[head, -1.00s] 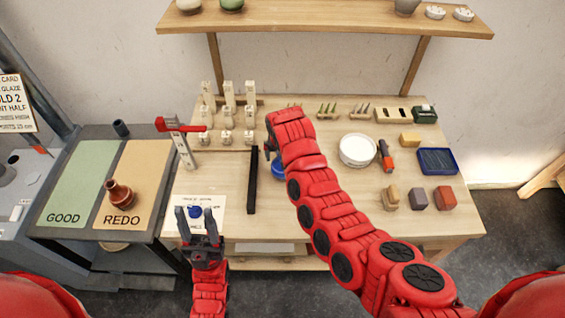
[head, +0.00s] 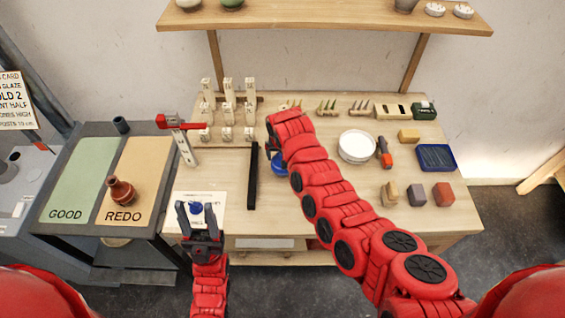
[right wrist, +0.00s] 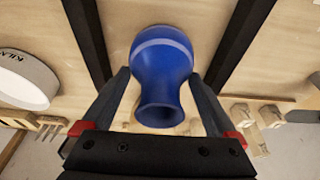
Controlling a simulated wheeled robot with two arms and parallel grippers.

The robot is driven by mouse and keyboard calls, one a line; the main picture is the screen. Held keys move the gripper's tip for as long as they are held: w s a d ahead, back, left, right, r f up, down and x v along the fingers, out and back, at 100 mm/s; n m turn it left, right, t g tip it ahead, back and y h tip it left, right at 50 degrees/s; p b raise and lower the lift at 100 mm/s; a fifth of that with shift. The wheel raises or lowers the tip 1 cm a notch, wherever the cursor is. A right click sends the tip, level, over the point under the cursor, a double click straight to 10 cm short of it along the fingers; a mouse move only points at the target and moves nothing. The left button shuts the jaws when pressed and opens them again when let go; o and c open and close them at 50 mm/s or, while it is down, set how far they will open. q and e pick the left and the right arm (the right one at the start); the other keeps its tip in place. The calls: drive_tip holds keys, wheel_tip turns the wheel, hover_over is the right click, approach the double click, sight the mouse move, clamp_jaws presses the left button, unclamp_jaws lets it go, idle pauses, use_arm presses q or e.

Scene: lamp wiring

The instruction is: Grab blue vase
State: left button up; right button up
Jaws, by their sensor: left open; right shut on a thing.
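A blue vase (right wrist: 161,52) with a paler band and flared mouth fills the middle of the right wrist view. My right gripper (right wrist: 159,77) is shut on it, one finger on each side of the neck. In the head view the blue vase (head: 279,164) shows only in part beside my right arm, which hides most of the right gripper. My left gripper (head: 199,210) is open and empty over the front left of the workbench. A small blue shape (head: 196,208) shows on the white paper (head: 175,219) between its fingers.
A black bar (head: 252,176) lies left of the vase. A white bowl (head: 357,146) and several blocks stand right of my right arm. Pale wooden posts (head: 228,112) stand at the back. A brown vase (head: 121,191) stands on the REDO panel (head: 146,176).

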drive_tip(key=shift+c, duration=1.1)
